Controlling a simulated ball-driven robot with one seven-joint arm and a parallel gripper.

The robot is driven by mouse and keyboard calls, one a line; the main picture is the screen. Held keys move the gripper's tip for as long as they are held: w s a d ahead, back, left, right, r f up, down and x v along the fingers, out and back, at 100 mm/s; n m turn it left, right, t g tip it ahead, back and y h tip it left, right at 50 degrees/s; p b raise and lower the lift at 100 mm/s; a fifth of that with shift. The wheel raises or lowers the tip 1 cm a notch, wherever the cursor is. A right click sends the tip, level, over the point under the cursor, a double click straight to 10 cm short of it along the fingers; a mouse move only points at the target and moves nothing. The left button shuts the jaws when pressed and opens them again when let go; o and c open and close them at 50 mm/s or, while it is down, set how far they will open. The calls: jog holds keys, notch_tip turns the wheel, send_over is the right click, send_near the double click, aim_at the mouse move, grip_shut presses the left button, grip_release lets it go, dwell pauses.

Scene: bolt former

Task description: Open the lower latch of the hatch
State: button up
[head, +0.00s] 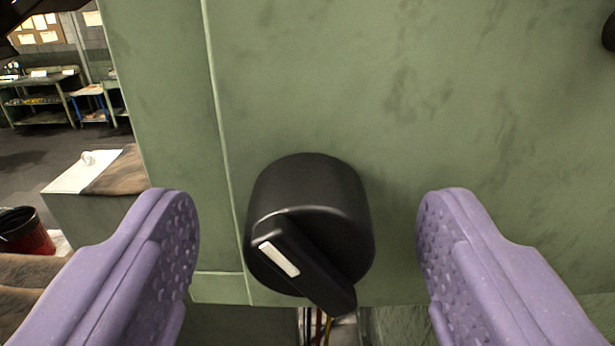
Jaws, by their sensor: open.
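A round black latch (315,195) with a raised grip bar sits on the green hatch (320,80), near its lower edge. The bar (305,267) is tilted, running from upper left to lower right, with a white mark at its upper left end. My gripper (308,230) is open, with one purple finger on each side of the latch. In the picture neither finger touches it, and there is a gap on both sides. How far the fingertips are from the hatch surface is hard to tell.
A vertical seam (218,120) runs down the panel left of the latch. Below the hatch edge are some cables (322,325). At left are a grey block with a brown cloth (122,172), a red bin (28,235) and distant workbenches (40,100). A dark part (609,35) shows at the upper right.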

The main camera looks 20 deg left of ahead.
jog(key=shift+s, duration=0.1)
grip_shut()
jog(key=m+b, duration=0.2)
jog(key=shift+f+b, duration=0.15)
jog(key=shift+b, duration=0.25)
jog(key=shift+m+b, duration=0.45)
jog(key=shift+m, duration=0.45)
jog(key=shift+m+b, duration=0.95)
jog(key=shift+m, duration=0.25)
jog(key=shift+r+m, duration=0.2)
jog(key=shift+m, duration=0.5)
grip_release()
